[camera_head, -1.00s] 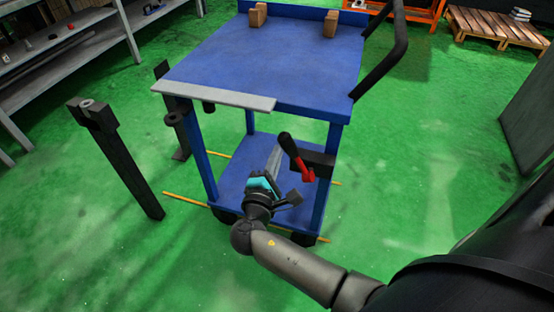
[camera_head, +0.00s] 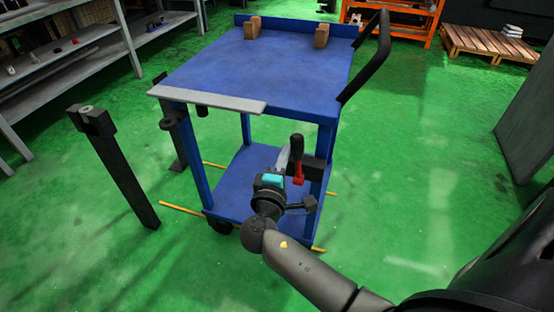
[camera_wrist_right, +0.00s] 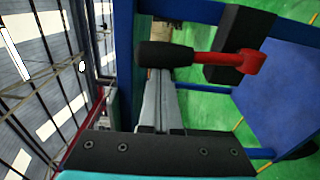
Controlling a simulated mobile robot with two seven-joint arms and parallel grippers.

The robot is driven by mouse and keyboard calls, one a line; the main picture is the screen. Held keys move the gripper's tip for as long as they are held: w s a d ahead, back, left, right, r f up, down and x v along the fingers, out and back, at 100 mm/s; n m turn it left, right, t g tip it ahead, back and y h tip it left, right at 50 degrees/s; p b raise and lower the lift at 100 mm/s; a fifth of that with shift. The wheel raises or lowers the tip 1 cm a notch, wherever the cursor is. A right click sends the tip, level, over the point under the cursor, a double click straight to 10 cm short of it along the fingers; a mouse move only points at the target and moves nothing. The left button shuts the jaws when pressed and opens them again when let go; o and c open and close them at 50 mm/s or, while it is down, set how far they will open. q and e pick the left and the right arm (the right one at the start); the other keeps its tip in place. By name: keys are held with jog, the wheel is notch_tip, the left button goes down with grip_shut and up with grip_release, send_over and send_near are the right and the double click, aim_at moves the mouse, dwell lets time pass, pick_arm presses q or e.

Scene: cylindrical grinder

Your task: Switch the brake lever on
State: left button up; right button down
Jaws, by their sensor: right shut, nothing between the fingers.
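The brake lever has a black grip (camera_head: 297,147) and a red arm (camera_head: 298,173). It sits on a black block (camera_head: 317,168) at the front right post of the blue cart (camera_head: 250,62). In the head view the grip stands nearly upright. In the right wrist view the black grip (camera_wrist_right: 165,54) and red arm (camera_wrist_right: 235,62) lie across the picture above my fingers. My right gripper (camera_head: 283,160) is shut and empty, with its fingertips close beside the grip; whether they touch I cannot tell. My left gripper is not in view.
A black post (camera_head: 122,165) stands left of the cart. A grey plate (camera_head: 207,101) lies along the cart's front edge. Two wooden blocks stand at its back, and a black handle (camera_head: 368,62) rises at its right. Green floor (camera_head: 440,150) is free to the right.

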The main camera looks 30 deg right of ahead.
aim_at(301, 157)
jog(key=s+d+m+b, duration=0.1)
jog(key=m, duration=0.1)
jog(key=s+d+m, duration=0.1)
jog(key=s, duration=0.1)
jog(key=shift+d+m+b, duration=0.3)
jog(key=shift+m+b, duration=0.05)
jog(key=shift+m, duration=0.05)
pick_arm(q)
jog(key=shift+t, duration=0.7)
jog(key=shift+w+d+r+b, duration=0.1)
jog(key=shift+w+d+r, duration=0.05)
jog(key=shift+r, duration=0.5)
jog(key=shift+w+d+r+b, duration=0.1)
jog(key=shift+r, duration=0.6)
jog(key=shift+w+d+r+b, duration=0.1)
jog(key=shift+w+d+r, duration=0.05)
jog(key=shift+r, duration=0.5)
pick_arm(e)
jog(key=shift+s+d+f, duration=0.2)
jog(key=shift+s+d, duration=0.9)
jog(key=shift+s, duration=0.1)
